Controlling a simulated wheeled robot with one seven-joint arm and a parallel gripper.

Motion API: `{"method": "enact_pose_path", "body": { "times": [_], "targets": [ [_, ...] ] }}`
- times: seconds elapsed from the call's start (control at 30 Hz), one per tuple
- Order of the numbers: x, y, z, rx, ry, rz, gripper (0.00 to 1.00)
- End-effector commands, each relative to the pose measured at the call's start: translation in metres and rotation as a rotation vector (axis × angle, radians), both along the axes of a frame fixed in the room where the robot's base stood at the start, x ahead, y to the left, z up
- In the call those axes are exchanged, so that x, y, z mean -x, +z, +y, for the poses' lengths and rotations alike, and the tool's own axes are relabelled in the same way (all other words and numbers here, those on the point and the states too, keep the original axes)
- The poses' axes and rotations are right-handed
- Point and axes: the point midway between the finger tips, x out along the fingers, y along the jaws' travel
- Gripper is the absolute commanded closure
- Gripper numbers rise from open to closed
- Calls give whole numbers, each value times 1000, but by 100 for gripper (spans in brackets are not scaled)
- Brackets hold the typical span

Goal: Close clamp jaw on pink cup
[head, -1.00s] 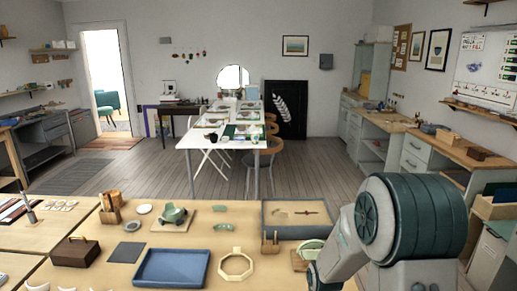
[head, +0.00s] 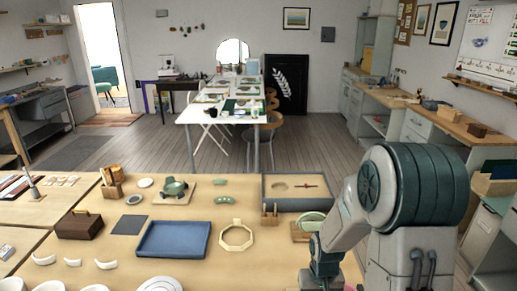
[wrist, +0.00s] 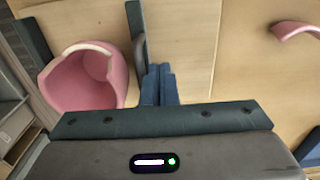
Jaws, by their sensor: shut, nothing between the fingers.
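The pink cup (wrist: 85,78) is at the left of the wrist view, with its open side facing me and a pale edge along its rim. A dark clamp bar (wrist: 134,22) stands just right of the cup, and another dark bar (wrist: 33,42) is at its left. Whether either touches the cup I cannot tell. My gripper (wrist: 161,84) is shut and empty, right of the cup and close to the right-hand bar. A curved pink piece (wrist: 296,29) lies apart at the upper right. I cannot make out the cup in the head view, where my arm covers the right front.
The wooden bench holds a blue tray (head: 173,239), an octagonal frame (head: 237,235), a dark box (head: 79,225) and a green device (head: 174,187) on a board. White dishes (head: 160,284) are along the front edge. Bare wood lies right of my gripper.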

Motion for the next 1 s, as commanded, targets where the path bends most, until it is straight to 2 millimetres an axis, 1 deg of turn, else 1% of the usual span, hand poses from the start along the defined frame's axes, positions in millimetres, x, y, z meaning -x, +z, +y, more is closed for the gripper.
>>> {"method": "enact_pose_path", "body": {
  "times": [1.0],
  "targets": [
    [0, 0, -32, 0, -3, 0, 100]
  ]
}}
